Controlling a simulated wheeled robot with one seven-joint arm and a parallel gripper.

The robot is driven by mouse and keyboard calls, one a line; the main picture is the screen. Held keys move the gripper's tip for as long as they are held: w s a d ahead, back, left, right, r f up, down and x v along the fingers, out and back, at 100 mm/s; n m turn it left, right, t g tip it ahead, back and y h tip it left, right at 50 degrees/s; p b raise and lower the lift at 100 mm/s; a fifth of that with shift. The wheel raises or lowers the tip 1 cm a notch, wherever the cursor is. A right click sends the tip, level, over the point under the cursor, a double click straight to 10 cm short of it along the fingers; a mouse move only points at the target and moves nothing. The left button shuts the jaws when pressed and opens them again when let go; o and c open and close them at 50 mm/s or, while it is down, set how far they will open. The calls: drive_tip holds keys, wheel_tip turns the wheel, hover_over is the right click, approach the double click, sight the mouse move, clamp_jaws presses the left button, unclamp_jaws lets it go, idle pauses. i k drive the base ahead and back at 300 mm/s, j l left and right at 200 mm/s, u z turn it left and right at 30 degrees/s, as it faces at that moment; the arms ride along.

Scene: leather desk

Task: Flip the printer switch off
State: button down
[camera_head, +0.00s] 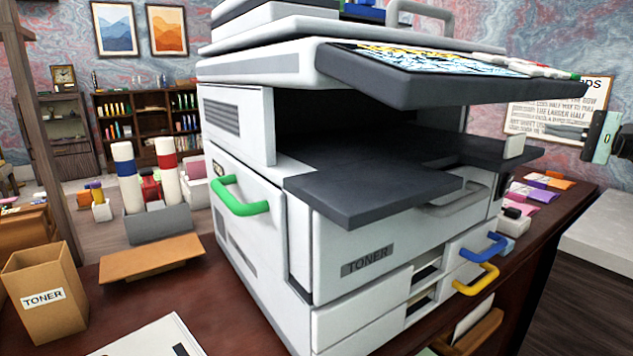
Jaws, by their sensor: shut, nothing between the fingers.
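The printer (240,90) is a large white and grey machine on the dark red desk, with a dark output tray (370,200) and a TONER label on its front. A small pale block (514,146) shows at the right end of its dark ledge; I cannot tell whether it is the power switch or which way it is set. My gripper (602,140) is at the right edge of the view, partly cut off by the frame. It is shut and empty, to the right of the printer and apart from it.
Green (240,197), blue (485,248) and yellow (477,280) handles stick out from the printer. A TONER box (45,292) and an orange-brown board (150,257) are on the left. Colored packets (530,192) lie on the right of the desk. Air right of the printer is fairly clear.

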sight(506, 185)
drive_tip(key=k+l, duration=0.1)
drive_tip(key=l, duration=0.5)
drive_tip(key=k+l, duration=0.1)
drive_tip(key=l, duration=0.55)
drive_tip(key=k+l, duration=0.1)
drive_tip(key=l, duration=0.5)
